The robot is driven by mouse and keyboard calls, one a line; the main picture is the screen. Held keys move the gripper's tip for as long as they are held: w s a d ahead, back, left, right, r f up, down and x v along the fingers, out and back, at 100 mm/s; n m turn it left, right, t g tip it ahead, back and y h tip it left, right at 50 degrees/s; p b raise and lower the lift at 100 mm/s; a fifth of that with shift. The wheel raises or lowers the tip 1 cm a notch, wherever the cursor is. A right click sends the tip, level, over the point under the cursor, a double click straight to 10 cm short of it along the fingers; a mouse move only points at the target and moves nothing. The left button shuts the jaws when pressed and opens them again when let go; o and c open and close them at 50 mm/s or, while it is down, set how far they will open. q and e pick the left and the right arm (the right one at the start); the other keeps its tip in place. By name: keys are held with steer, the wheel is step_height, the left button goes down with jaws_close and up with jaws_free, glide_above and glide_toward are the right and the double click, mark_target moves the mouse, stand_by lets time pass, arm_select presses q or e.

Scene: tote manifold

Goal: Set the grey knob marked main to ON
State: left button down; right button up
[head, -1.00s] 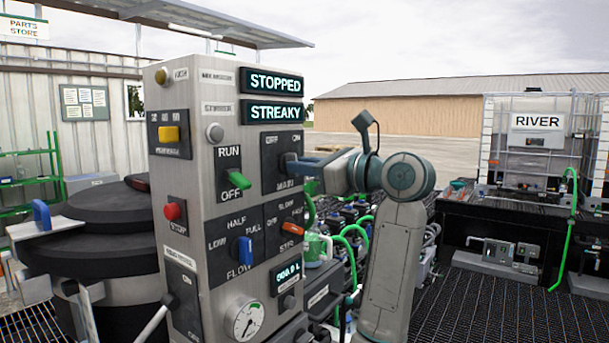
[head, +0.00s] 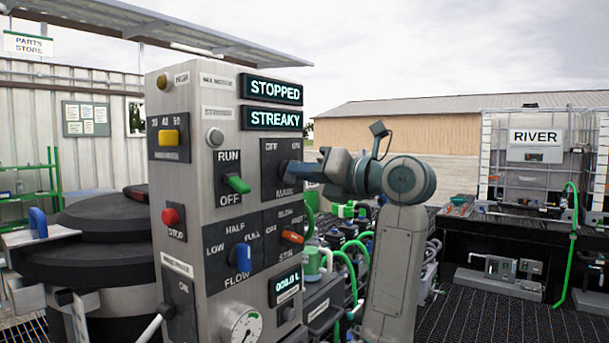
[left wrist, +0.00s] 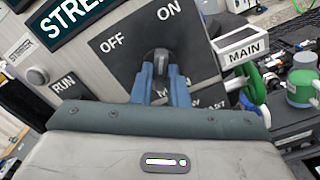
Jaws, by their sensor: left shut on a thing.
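The grey main knob (left wrist: 160,58) sits on a dark plate (left wrist: 130,70) lettered OFF and ON, with a MAIN tag (left wrist: 240,50) beside it in the left wrist view. My left gripper (left wrist: 161,84) has its blue fingers shut on the knob, one on each side. In the head view the same gripper (head: 300,172) reaches the main plate (head: 277,160) from the right and hides most of the knob. I cannot tell exactly where the knob points. The displays (head: 271,88) read STOPPED and STREAKY. My right gripper is not in view.
Close by on the panel are a green RUN/OFF switch (head: 237,184), an orange stir knob (head: 292,237), a blue flow knob (head: 240,258) and a red stop button (head: 171,215). Green hoses (head: 350,262) run below my arm. A RIVER tank (head: 537,155) stands at right.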

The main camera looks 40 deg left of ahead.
arm_select(q)
steer(key=shift+m, duration=0.3)
steer(key=c, duration=1.4)
jaws_free()
steer(key=shift+c, duration=0.2)
steer(key=w+d+b, duration=0.1)
steer(key=d+b, duration=0.3)
steer(key=d, duration=0.6)
steer(key=shift+d, duration=0.4)
steer(key=shift+w, duration=0.1)
